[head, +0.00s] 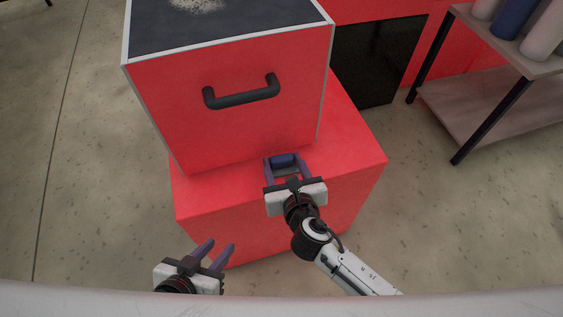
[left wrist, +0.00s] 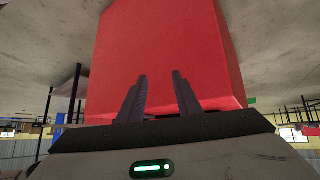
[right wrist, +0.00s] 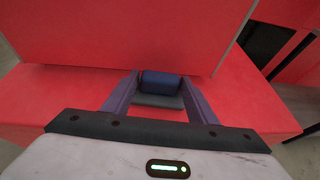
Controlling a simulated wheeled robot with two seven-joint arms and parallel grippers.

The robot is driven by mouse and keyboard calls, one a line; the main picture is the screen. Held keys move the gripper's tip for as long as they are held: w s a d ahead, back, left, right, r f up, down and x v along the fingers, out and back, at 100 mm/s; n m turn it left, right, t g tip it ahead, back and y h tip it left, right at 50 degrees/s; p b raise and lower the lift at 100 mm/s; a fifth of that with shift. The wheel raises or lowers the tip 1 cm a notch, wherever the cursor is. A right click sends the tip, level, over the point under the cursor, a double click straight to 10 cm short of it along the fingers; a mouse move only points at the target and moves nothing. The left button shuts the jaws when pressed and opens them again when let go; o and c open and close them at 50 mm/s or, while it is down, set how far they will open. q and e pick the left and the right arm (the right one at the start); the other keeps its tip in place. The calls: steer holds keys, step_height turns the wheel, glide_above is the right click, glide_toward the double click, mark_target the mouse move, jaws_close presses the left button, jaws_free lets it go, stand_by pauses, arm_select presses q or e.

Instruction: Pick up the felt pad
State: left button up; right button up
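The felt pad (right wrist: 160,100) looks like a flat dark grey piece with a rounded blue part (right wrist: 161,84) along its far side. It sits on the red ledge, close to the front of the upper red box. It also shows in the head view (head: 284,160). My right gripper (head: 283,160) is over the ledge, its fingers spread on either side of the blue part. The gap to each finger is very small, and contact is hard to tell. My left gripper (head: 218,246) is open and empty, lower left, in front of the lower red block.
The upper red box (head: 180,120) has a dark handle (head: 241,92) and a dark top (head: 260,28) with a pale dusty patch (head: 196,4). It stands on the red block (head: 350,160). A shelf (head: 480,108) with rolls is at the right. The floor at left is clear.

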steer(key=c, duration=0.6)
arm_select(q)
steer(key=shift+s, duration=0.1)
arm_select(e)
steer(key=shift+r, duration=0.15)
steer(key=shift+c, duration=0.2)
